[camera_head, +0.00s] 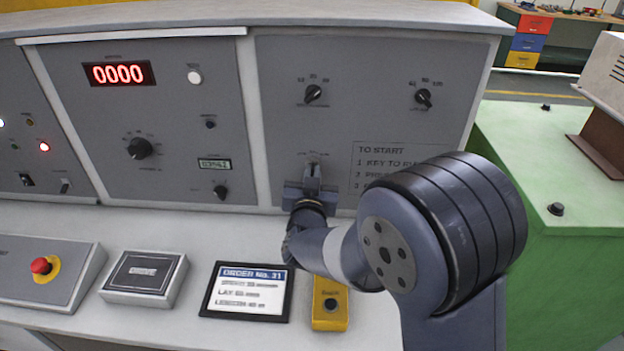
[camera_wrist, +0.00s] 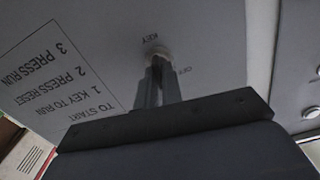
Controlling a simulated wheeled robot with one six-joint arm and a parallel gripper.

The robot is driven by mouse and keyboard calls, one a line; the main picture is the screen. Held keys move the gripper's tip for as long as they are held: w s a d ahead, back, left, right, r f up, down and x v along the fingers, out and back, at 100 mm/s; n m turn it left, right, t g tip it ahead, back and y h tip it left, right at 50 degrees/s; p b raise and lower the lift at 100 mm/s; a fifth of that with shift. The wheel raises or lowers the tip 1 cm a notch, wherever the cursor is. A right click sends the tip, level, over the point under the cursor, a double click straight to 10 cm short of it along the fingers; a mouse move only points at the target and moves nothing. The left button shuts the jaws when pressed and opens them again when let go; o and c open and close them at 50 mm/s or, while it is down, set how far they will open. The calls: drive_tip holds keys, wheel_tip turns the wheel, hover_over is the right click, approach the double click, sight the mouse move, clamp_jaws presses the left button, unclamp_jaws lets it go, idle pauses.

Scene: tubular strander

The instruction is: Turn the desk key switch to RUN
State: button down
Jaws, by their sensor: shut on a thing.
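The key switch (camera_wrist: 157,54) shows in the wrist view as a round collar on the grey panel, with the printed word KEY beside it and small lettering to its lower right. My gripper (camera_wrist: 158,82) is right at it, its narrow fingers shut on the key. In the head view my gripper (camera_head: 311,176) reaches the lower part of the right-hand panel. The fingers hide the key itself, so I cannot tell which position it points to. The printed TO START list (camera_head: 385,165) is right of the switch, partly covered by my arm.
Two black knobs (camera_head: 313,93) (camera_head: 423,98) sit above on the same panel. On the desk below stand a yellow button box (camera_head: 330,305), an order card (camera_head: 247,291), a DRIVE box (camera_head: 144,275) and a red stop button (camera_head: 41,265). A green cabinet (camera_head: 550,170) stands right.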

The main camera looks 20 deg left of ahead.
drive_tip(key=m+b, duration=0.7)
drive_tip(key=b, duration=0.2)
drive_tip(key=shift+f+m, duration=0.15)
drive_tip(key=shift+m, duration=0.25)
drive_tip(key=shift+d, duration=0.1)
drive_tip(key=c, duration=1.6)
unclamp_jaws()
drive_tip(key=shift+o, duration=0.2)
drive_tip(key=v, duration=1)
drive_tip(key=shift+s, duration=0.4)
